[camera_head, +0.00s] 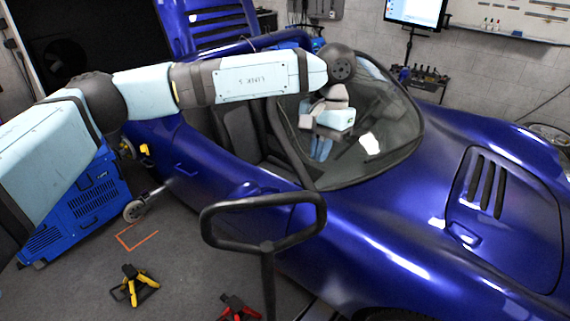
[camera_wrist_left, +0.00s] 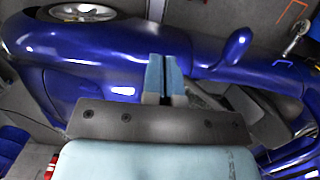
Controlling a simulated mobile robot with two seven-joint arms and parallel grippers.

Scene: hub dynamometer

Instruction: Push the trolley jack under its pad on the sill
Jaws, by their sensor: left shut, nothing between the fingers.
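The blue car (camera_head: 370,225) fills the middle and right; it also shows in the wrist view (camera_wrist_left: 110,50). A black loop handle on a post (camera_head: 265,203) stands upright in the foreground beside the car. I cannot tell whether it belongs to the trolley jack; no jack body is clearly visible. The sill's lower edge and its pad cannot be made out. My left gripper (camera_head: 322,148) hangs above the cockpit by the windscreen, away from the handle. Its blue fingers (camera_wrist_left: 161,75) are shut and empty in the wrist view. My right gripper is not visible.
A yellow-and-black stand (camera_head: 135,286) and a red one (camera_head: 238,308) are on the floor. An orange corner mark (camera_head: 136,240) lies near a small wheel (camera_head: 134,211). A blue cabinet (camera_head: 95,195) stands at left. Grey floor between them is open.

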